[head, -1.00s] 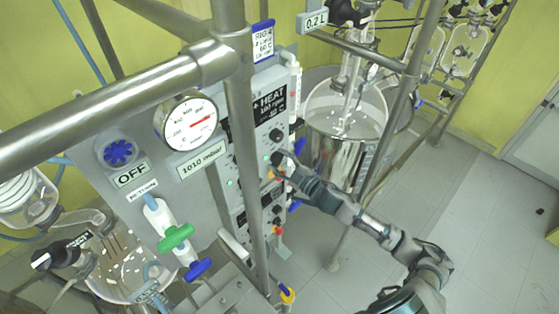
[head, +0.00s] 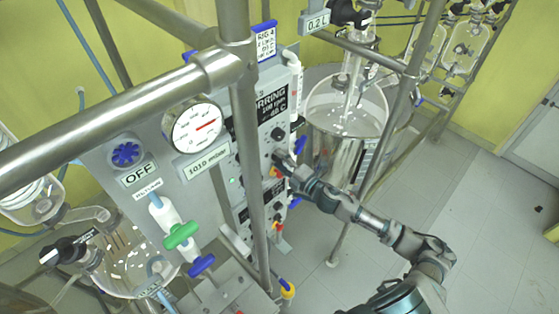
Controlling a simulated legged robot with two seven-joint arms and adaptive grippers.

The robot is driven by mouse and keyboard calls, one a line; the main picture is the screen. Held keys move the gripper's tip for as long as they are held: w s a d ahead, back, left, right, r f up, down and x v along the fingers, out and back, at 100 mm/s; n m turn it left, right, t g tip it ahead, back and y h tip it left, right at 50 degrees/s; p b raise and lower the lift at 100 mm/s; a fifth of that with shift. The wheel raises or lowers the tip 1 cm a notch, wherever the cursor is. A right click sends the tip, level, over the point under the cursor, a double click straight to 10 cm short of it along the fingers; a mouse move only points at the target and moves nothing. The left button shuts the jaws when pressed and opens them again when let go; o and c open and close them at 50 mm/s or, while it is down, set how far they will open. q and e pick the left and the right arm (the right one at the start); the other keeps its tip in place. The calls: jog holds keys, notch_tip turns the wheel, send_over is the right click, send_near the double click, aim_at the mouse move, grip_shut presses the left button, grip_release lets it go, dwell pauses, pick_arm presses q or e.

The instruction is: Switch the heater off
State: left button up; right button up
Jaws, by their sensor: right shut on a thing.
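The control panel (head: 247,165) stands behind a steel post, with a black display (head: 271,106) near its top. The display's visible text ends in "RRING", with a rpm line and what looks like "-46 C" below. A dark upper knob (head: 277,134) sits under the display, uncovered. My right gripper (head: 281,163) reaches in from the lower right and is shut on the lower knob, which its fingers mostly hide. My left gripper is not in view.
Steel frame bars (head: 120,105) cross in front of the panel. A round pressure gauge (head: 197,127) and an "OFF" label (head: 139,174) are left.

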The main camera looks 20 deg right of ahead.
jog(key=shift+d+f+n, duration=0.2)
jog(key=shift+f+n, duration=0.1)
dwell(0.4)
jog(key=o, duration=1.1)
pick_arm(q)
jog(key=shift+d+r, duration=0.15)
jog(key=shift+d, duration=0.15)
pick_arm(e)
jog(key=shift+o, duration=0.3)
jog(key=shift+w+d, duration=0.15)
jog(key=shift+d, duration=0.15)
jog(key=shift+d, duration=0.1)
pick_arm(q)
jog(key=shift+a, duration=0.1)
pick_arm(e)
jog(key=v, duration=1.2)
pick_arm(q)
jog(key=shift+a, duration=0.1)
